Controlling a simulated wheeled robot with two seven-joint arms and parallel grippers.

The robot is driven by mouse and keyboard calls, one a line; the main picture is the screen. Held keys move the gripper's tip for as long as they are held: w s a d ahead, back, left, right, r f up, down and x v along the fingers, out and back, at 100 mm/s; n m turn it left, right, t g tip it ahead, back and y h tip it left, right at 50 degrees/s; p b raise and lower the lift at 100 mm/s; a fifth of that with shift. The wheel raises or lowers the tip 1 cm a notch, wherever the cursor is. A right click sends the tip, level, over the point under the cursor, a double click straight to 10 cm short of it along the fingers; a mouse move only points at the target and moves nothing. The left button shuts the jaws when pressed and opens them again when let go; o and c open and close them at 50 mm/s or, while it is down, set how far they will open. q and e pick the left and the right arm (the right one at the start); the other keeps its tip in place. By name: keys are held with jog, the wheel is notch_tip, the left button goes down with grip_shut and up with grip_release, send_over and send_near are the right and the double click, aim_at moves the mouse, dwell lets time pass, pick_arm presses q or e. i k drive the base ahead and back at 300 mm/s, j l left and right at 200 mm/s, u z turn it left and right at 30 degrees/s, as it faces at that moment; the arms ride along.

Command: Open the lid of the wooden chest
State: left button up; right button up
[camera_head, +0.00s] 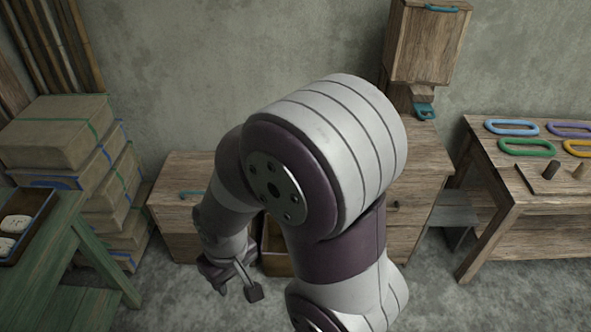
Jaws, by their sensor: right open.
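I cannot make out a raised lid. My right arm crosses the middle of the view and hides much of the chest's right side. My right gripper (239,284) is open, points down in front of the chest and looks empty. My left gripper is not in view.
An open compartment (273,263) shows behind my arm. A table (496,178) with coloured oval rings is at right. A green bench (55,240) and stacked boxes (58,135) are at left. Bare floor lies in front.

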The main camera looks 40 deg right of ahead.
aim_at(185, 176)
jog(key=z, duration=0.85)
jog(key=i+j+z, duration=0.35)
jog(key=i+j, duration=0.4)
jog(key=i, duration=0.25)
jog(key=i+j+z, duration=0.35)
jog(key=i+j, duration=0.5)
jog(key=j, duration=0.15)
